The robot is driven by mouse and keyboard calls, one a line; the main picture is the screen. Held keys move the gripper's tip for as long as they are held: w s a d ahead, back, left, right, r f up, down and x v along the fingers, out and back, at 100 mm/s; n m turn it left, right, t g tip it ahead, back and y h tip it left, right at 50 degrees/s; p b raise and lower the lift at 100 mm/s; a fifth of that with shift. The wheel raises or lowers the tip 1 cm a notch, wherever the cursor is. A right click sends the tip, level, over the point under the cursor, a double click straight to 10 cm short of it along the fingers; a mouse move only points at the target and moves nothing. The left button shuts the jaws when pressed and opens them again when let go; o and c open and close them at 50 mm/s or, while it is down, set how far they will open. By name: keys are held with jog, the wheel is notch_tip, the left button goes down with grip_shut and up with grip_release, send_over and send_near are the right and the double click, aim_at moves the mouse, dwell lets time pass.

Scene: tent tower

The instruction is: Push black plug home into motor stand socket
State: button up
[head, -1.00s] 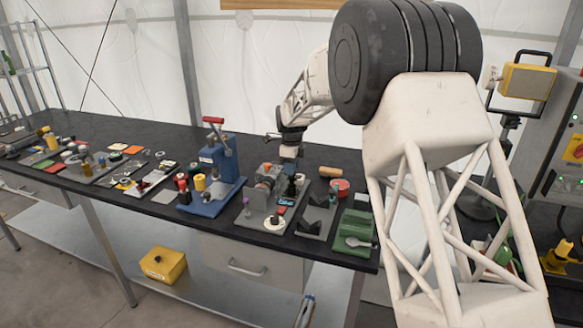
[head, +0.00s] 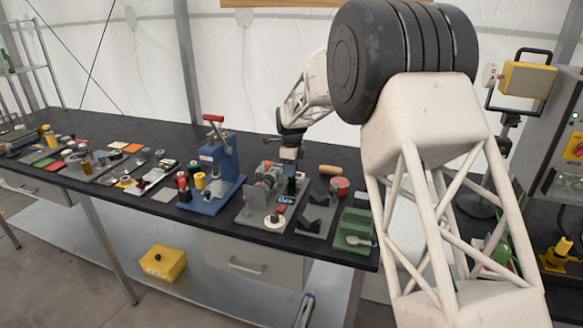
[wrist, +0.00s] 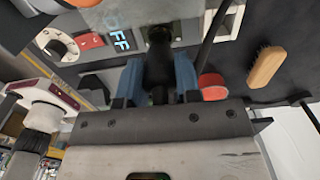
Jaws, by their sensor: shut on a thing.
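In the wrist view my gripper (wrist: 158,78) has its two blue fingers closed on either side of the black plug (wrist: 157,66). The plug's front end lies at a dark round socket (wrist: 158,35) on the grey face of the motor stand. How deep the plug sits cannot be told from here. In the head view my gripper (head: 290,163) points down over the right part of the motor stand (head: 248,215). The plug is too small there to judge its seating.
The stand carries a lit blue display reading OFF (wrist: 118,33), a red switch (wrist: 91,42) and a white dial (wrist: 57,46). A red round tin (wrist: 212,87) and a wooden brush (wrist: 266,67) lie to the right. A blue press (head: 217,170) stands left of the stand.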

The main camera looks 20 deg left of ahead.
jog(key=shift+f, duration=0.75)
jog(key=o, duration=1)
jog(key=shift+r, duration=0.15)
jog(key=shift+r, duration=3.75)
jog(key=shift+d, duration=0.1)
